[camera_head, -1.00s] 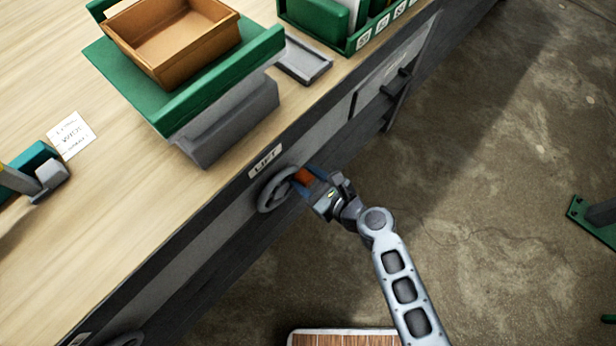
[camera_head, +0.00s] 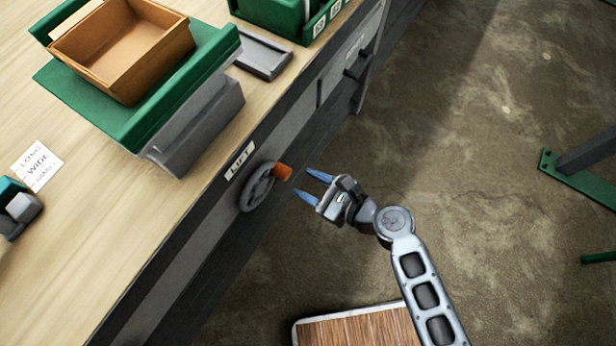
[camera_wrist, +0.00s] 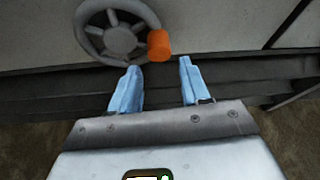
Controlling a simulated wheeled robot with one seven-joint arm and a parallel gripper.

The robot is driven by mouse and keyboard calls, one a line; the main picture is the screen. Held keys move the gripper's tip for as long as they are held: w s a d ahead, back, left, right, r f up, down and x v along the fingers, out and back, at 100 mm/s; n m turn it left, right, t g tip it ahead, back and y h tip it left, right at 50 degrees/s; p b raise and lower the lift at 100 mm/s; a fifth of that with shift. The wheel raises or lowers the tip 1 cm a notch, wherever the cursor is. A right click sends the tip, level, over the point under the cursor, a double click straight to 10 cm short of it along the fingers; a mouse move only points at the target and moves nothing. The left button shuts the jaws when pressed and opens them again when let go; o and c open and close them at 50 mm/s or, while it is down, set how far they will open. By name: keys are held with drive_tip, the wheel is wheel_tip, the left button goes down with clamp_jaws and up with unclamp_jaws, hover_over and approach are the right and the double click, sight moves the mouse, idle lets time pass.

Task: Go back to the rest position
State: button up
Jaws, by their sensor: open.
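My gripper (camera_head: 313,186) is open and empty, a little to the right of the handwheel (camera_head: 258,188) on the bench front. Its two blue fingers also show in the wrist view (camera_wrist: 160,84), spread apart below the wheel. The handwheel is grey and spoked, with an orange knob (camera_head: 283,172) on its rim. The knob also shows in the wrist view (camera_wrist: 158,44), ahead of the fingers and apart from them. A label reading LIFT (camera_head: 240,161) sits above the wheel.
The wooden bench top (camera_head: 95,230) carries a green platform (camera_head: 60,88) with a brown tray (camera_head: 92,79) on it. A small grey tray (camera_head: 262,57) is near the edge. A green metal leg (camera_head: 580,180) stands at right. Open concrete floor lies around my arm.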

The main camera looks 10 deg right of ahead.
drive_tip(key=shift+s, duration=0.1)
drive_tip(key=s+d+r+n+t+h, duration=0.1)
drive_tip(key=s+d+r+n+h, duration=0.1)
drive_tip(key=s+d+n+h, duration=0.45)
drive_tip(key=s+d+r+n+t+h, duration=0.1)
drive_tip(key=s+d+r+n, duration=0.25)
drive_tip(key=s, duration=0.65)
drive_tip(key=s+d+r+n+t, duration=0.1)
drive_tip(key=s+d+r+n, duration=0.1)
drive_tip(key=r+n, duration=0.3)
drive_tip(key=s+d+r+n+t+h, duration=0.1)
drive_tip(key=s+r+n, duration=0.3)
drive_tip(key=r, duration=0.5)
drive_tip(key=s+d+r+n+t+h, duration=0.1)
drive_tip(key=s+d+r+n, duration=0.3)
drive_tip(key=r+n, duration=0.2)
drive_tip(key=shift+r+t, duration=0.3)
drive_tip(key=shift+r, duration=0.35)
